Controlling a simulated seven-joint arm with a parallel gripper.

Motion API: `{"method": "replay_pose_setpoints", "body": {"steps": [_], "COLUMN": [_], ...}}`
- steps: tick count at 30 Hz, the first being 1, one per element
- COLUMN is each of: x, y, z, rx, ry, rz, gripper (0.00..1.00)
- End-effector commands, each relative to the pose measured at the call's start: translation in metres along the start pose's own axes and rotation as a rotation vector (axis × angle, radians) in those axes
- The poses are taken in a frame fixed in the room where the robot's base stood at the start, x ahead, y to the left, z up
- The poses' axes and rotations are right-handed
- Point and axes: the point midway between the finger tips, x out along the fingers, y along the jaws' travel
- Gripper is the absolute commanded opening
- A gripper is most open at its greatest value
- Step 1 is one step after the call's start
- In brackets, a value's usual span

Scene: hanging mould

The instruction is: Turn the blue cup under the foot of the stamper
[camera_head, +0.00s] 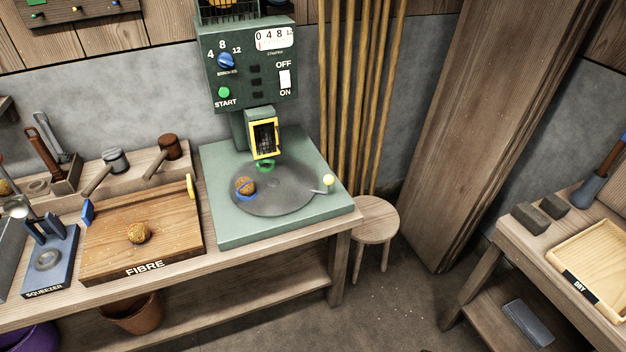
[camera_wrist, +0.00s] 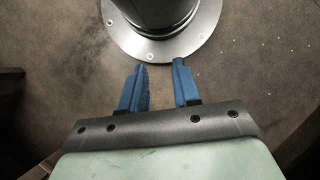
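The stamper (camera_head: 250,70) is a green machine with a control panel on the wooden bench. Its foot hangs behind a yellow-framed guard (camera_head: 264,139), mostly hidden. Below it is a dark round turntable (camera_head: 280,198) on a green base. The blue cup (camera_head: 240,191) sits at the turntable's left and holds a brown fibre ball (camera_head: 248,184). A green cup (camera_head: 265,165) is at the back, just below the guard. A handle with a pale yellow knob (camera_head: 328,179) sticks out at the turntable's right. My gripper (camera_wrist: 160,65) is open and empty, over the floor, away from the stamper.
A wooden FIBRE board (camera_head: 110,255) with another brown ball (camera_head: 138,233) lies left of the stamper. Mallets (camera_head: 165,150) and a blue squeezer (camera_head: 50,262) are further left. A stool (camera_head: 374,221) and several upright poles (camera_head: 362,100) stand to the right. A DRY tray (camera_head: 597,262) is far right.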

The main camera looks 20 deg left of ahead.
Motion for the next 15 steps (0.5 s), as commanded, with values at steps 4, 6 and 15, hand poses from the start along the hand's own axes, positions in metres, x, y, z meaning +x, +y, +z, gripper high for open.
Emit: {"method": "replay_pose_setpoints", "body": {"steps": [4, 6, 15], "x": [-0.037, -0.055, -0.136], "y": [-0.011, -0.017, -0.065], "z": [-0.031, -0.045, -0.097], "rx": [-0.035, -0.049, -0.089], "ry": [0.077, 0.113, 0.26], "rz": [0.019, 0.026, -0.056], "gripper": [0.46, 0.53, 0.6]}}
